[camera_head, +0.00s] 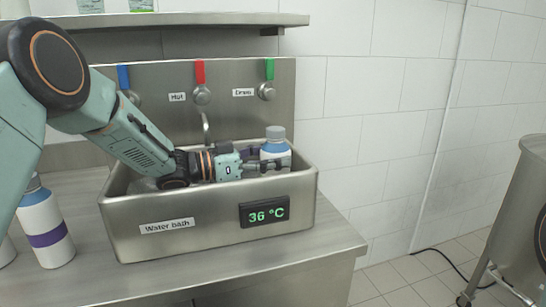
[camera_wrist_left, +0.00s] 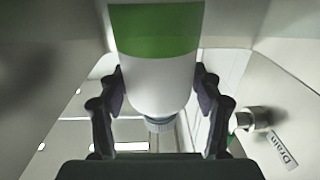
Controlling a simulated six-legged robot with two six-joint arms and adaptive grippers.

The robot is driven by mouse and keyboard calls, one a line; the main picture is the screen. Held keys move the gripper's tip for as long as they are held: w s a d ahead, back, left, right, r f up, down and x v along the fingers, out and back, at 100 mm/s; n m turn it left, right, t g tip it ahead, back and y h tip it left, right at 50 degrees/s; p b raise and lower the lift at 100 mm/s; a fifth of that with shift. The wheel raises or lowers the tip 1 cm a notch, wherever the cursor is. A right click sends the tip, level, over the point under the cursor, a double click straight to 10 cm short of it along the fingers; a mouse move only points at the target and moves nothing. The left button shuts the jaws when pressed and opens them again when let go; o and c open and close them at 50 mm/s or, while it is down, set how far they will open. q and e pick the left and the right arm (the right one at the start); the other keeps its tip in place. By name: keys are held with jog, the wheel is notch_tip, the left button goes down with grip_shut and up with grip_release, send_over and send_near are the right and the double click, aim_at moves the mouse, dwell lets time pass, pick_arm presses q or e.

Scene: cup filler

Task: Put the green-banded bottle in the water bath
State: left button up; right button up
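The green-banded bottle (camera_head: 275,150) is white with a grey cap and stands upright at the right end of the water bath (camera_head: 180,240). Its lower part is hidden behind the bath's front wall and my gripper. In the left wrist view its green band (camera_wrist_left: 155,32) fills the top centre. My left gripper (camera_head: 268,166) reaches low across the bath from the left. Its fingers (camera_wrist_left: 160,95) lie on both sides of the bottle, with the pads against it. My right gripper is not in view.
A purple-banded bottle (camera_head: 46,228) stands on the steel counter left of the bath. Behind the bath are taps with blue, red (camera_head: 201,80) and green (camera_head: 269,75) handles. A display (camera_head: 265,214) on the bath front reads 36 °C. A shelf (camera_head: 180,20) runs above.

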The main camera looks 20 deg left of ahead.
pick_arm(q)
jog(key=o, duration=0.3)
jog(key=shift+s+d+r, duration=0.15)
jog(key=shift+s+r, duration=0.1)
jog(key=shift+s, duration=0.05)
jog(key=shift+o, duration=0.2)
jog(key=shift+w+f, duration=0.15)
jog(key=shift+w, duration=0.05)
jog(key=shift+a, duration=0.25)
jog(key=shift+s+a+p, duration=0.2)
jog(key=shift+s+p, duration=0.05)
jog(key=shift+p, duration=0.15)
jog(key=shift+p+v, duration=2.45)
jog(key=shift+v, duration=0.9)
jog(key=shift+d, duration=0.1)
